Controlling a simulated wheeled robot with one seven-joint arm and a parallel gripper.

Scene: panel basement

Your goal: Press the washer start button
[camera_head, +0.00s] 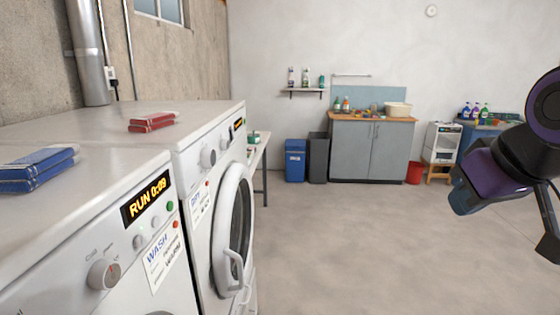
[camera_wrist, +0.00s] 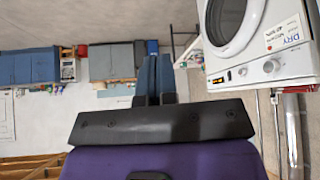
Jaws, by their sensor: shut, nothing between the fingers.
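The washer (camera_head: 75,215) is the white machine nearest me at the lower left, with a WASH label (camera_head: 160,255) on its front. Its display (camera_head: 147,198) is lit and reads "RUN 0:09". A green button (camera_head: 170,207) sits right of the display, with a red one (camera_head: 176,224) below it. A dial (camera_head: 104,273) is lower left on the panel. My gripper (camera_wrist: 154,75) shows in the wrist view with its fingers shut and empty. My arm is at the right of the head view, well apart from the washer. The washer does not show in the wrist view.
The dryer (camera_head: 205,170) stands just beyond the washer, its round door shut. It also shows upside down in the wrist view (camera_wrist: 240,62). Blue (camera_head: 45,165) and red (camera_head: 152,121) boxes lie on the machine tops. The floor between machines and arm is clear.

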